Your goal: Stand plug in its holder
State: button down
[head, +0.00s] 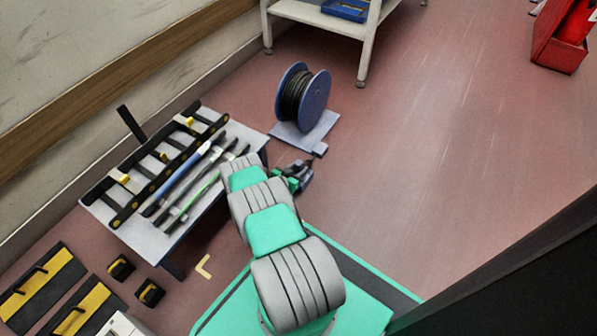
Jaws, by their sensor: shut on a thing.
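My gripper (297,176) is small in the head view, just off the right end of the low grey table and partly hidden by my own arm. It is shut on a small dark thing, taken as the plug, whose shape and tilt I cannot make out. The gripper appears over the floor side of the table, below the cable reel in the picture. I cannot pick out the plug's holder for certain. A black rack (157,172) with yellow blocks stands along the table, and long rods, blue, green and dark, lie beside it.
The grey table (103,212) stands by the wall. A blue cable reel (313,98) stands on a grey plate behind my gripper. A white shelf (318,17) and a red bin (556,52) are farther back. Black-and-yellow pieces lie lower left. The floor to the right is clear.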

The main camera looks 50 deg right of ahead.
jog(key=c, duration=0.8)
grip_release()
jog(key=shift+f, duration=0.1)
jog(key=shift+c, duration=0.2)
jog(key=shift+a+r, duration=0.3)
jog(key=shift+r, duration=0.05)
jog(key=p+v, duration=0.5)
jog(key=v, duration=0.6)
jog(key=shift+a, duration=0.15)
jog(key=shift+s, duration=0.1)
